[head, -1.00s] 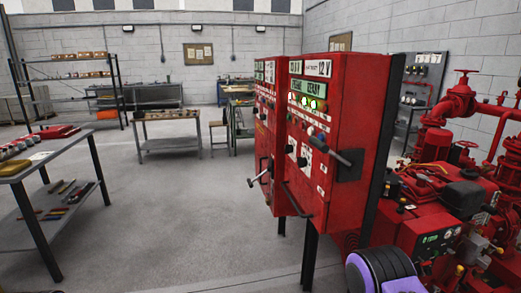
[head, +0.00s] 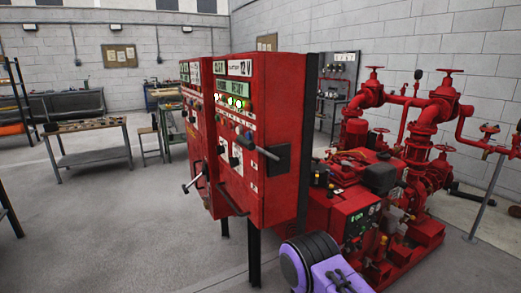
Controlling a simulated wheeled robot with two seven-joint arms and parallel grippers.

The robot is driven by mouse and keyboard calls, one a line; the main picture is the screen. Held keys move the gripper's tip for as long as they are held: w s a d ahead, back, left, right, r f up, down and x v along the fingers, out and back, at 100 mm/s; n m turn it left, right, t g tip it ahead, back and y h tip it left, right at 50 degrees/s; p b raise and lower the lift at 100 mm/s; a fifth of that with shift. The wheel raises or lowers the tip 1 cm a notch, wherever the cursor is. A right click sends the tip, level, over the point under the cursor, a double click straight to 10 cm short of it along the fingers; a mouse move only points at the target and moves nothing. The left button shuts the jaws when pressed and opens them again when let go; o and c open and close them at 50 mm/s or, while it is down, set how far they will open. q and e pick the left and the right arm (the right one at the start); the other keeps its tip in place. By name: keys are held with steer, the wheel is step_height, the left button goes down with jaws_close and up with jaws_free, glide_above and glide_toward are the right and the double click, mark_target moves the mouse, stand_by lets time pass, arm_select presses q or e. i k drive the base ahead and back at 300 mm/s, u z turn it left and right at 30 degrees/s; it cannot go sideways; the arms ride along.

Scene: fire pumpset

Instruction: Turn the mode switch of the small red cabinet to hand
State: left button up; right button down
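Two red cabinets stand side by side on dark legs near the middle of the head view. The nearer red cabinet (head: 283,105) shows a wide plain side and a narrow front with labels, lit green lamps (head: 236,103), black knobs (head: 234,161) and a lever handle (head: 258,149). The farther red cabinet (head: 208,135) is partly hidden behind it and has its own lever (head: 193,181). I cannot tell which one is the small cabinet, and the mode switch position is too small to read.
A red pump set with pipes and valves (head: 400,175) fills the right, close behind the nearer cabinet. A control box (head: 352,222) sits at its front. A workbench (head: 90,130) stands at the back left. The grey floor (head: 110,230) at left is clear.

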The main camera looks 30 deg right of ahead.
mark_target(220, 150)
steer(key=u, duration=0.6)
steer(key=i, duration=1.8)
steer(key=z, duration=2.4)
